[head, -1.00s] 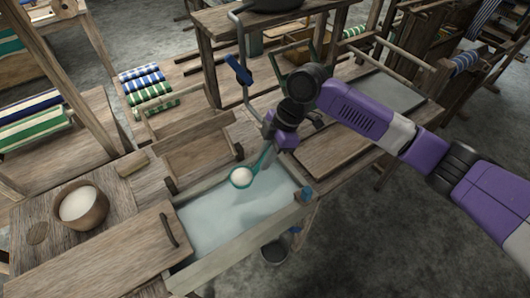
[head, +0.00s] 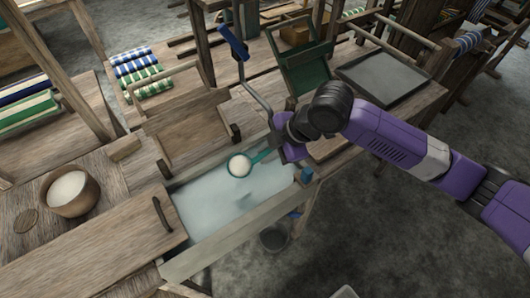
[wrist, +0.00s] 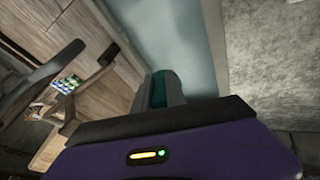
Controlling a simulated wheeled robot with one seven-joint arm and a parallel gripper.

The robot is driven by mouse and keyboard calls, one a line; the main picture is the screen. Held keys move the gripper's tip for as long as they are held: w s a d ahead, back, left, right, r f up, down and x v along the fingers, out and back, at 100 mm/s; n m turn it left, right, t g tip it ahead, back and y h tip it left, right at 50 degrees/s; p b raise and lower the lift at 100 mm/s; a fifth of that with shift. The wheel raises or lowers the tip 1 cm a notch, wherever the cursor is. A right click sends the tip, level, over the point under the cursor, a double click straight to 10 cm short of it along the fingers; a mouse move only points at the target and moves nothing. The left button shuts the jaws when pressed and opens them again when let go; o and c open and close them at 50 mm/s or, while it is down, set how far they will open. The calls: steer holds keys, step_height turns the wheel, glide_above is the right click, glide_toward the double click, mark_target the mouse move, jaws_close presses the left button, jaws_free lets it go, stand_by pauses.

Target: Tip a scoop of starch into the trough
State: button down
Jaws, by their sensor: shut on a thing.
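A teal scoop (head: 239,166) with a heap of white starch in its bowl is held over the trough (head: 180,266). The trough is a long wooden box with pale bluish liquid in it. My gripper (head: 272,152) is shut on the scoop's handle, above the trough's far right part. In the wrist view the teal handle (wrist: 159,90) shows between the fingers; the scoop's bowl is hidden there. The scoop looks about level and the starch is still in it. A wooden bowl (head: 70,205) of white starch stands on the bench at the left.
A wooden board with a dark handle (head: 105,255) lies across the trough's near left end. A metal crank with a blue grip (head: 232,42) rises behind the trough. A grey tray (head: 380,78) lies at the back right. A dark bucket (head: 273,238) stands on the floor.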

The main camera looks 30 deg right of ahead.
steer(key=t+b, duration=0.1)
steer(key=b, duration=0.1)
steer(key=s+f+b, duration=0.1)
steer(key=b, duration=0.1)
steer(key=shift+s+a+n+t, duration=0.2)
steer(key=shift+n+t, duration=0.1)
steer(key=shift+t, duration=0.1)
steer(key=t+b, duration=0.1)
steer(key=b, duration=0.3)
steer(key=s+f+t+b, duration=0.1)
steer(key=b, duration=0.4)
steer(key=s+f+t+h+b, duration=0.1)
steer(key=b, duration=0.3)
steer(key=shift+a+n+t+b, duration=0.25)
steer(key=shift+n+t+b, duration=0.15)
steer(key=shift+s+a+f+n+t+b, duration=0.1)
steer(key=shift+s+f+n+t+b, duration=0.2)
steer(key=shift+t, duration=0.35)
steer(key=shift+s+a+f+n+t+b, duration=0.15)
steer(key=shift+f+t+b, duration=0.15)
steer(key=shift+f+t, duration=0.3)
steer(key=shift+s+d+f+n+t+b, duration=0.15)
steer(key=shift+s+f+t+b, duration=0.15)
steer(key=shift+t, duration=0.45)
steer(key=shift+a, duration=0.15)
